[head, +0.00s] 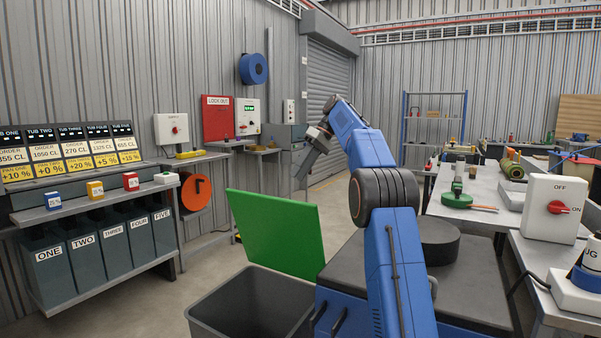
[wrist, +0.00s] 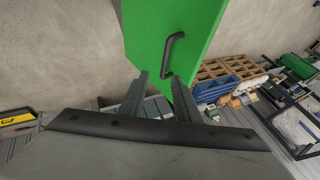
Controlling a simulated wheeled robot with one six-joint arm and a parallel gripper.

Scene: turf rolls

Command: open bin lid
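The green bin lid (head: 277,232) stands raised and tilted back at the rear of the grey bin (head: 250,305), so the bin's top is open. In the wrist view the lid (wrist: 150,35) carries a dark bar handle (wrist: 172,52). My gripper (wrist: 158,78) is open, its two fingers apart with nothing between them; the handle shows just beyond the fingertips. In the head view my gripper (head: 302,178) hangs above the lid's upper right edge, fingers pointing down. The handle is hidden in the head view.
Several labelled tubs (head: 85,255) stand under the left bench, with coloured blocks on top. A workbench (head: 480,205) with tools and an OFF/ON switch box (head: 553,208) is at right. Concrete floor shows between bin and left bench.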

